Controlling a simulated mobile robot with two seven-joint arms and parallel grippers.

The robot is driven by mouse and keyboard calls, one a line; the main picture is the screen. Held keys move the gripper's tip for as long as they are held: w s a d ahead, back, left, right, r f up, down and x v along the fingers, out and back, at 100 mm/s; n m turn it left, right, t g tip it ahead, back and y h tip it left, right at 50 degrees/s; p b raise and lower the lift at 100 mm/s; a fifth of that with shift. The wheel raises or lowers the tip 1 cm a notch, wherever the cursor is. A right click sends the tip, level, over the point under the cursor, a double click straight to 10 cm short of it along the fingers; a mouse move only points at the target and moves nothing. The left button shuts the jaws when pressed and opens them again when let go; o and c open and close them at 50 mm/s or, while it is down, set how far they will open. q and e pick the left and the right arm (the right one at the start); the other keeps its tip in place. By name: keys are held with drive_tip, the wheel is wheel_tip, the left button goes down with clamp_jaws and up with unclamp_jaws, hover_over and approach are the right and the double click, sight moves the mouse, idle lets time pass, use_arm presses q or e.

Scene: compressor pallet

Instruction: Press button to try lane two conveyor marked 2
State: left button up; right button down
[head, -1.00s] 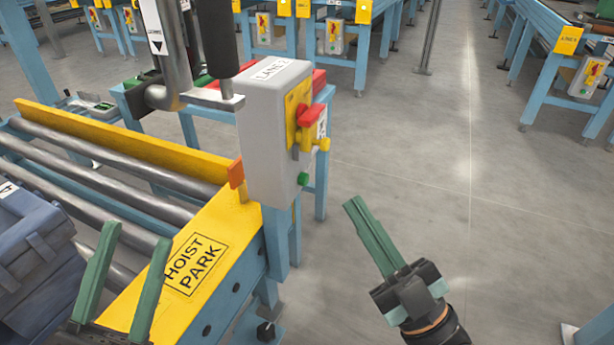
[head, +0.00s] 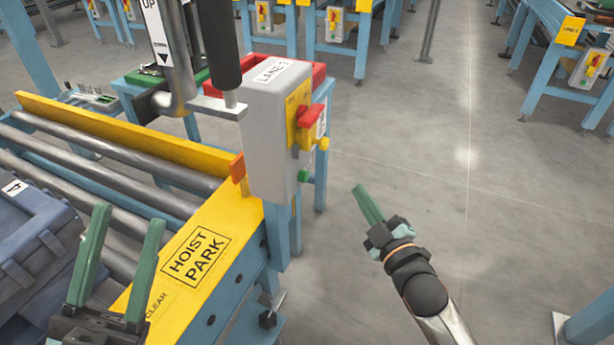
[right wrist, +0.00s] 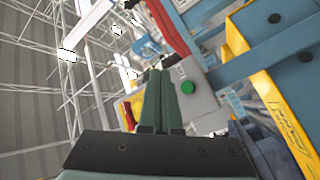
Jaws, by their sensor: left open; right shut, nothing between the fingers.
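A grey control box (head: 264,150) labelled LANE, with what looks like a 2, stands on a post at the conveyor's corner. The green button also shows in the right wrist view (right wrist: 188,88), just right of my fingertips. My right gripper (head: 358,188) is shut and empty, right of the box and apart from the button, its fingers pointing up-left. My left gripper (head: 130,215) is open and empty at lower left.
The roller conveyor's yellow HOIST PARK plate (head: 200,255) lies below the box. A blue-grey case (head: 40,245) is beside my left gripper. A hoist handle (head: 225,45) hangs just above the box.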

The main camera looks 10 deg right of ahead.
sight(305, 177)
drive_tip(key=w+a+b, duration=0.2)
drive_tip(key=w+a, duration=0.2)
drive_tip(key=a, duration=0.3)
drive_tip(key=shift+w, duration=0.3)
drive_tip(key=shift+d, duration=0.1)
idle(0.7)
idle(0.9)
drive_tip(key=shift+w+a, duration=0.25)
drive_tip(key=shift+a, duration=0.15)
idle(0.5)
